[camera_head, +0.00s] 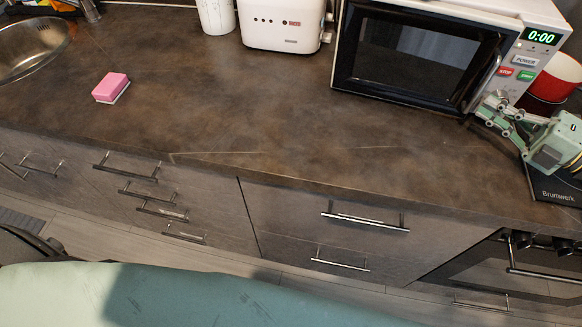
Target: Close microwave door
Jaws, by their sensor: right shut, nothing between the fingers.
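The microwave (548,10) stands on the counter at the upper right. Its black-framed door (415,52) with a dark window lies flush or nearly flush with the front; I cannot tell whether a small gap is left. The door handle (487,80) is on the door's right side, beside the control panel (527,62). My right gripper (490,108) is shut and empty at the lower right corner of the microwave, close to the handle's lower end. It hides the bottom of the panel; I cannot tell if it touches the door. My left gripper is not in view.
A red pot (556,80) stands on the black stovetop (553,190) right of the microwave. A white toaster (284,25) and a white canister (215,15) stand left of it. A pink sponge (111,87) lies near the sink (30,45). The counter (260,110) before the microwave is clear.

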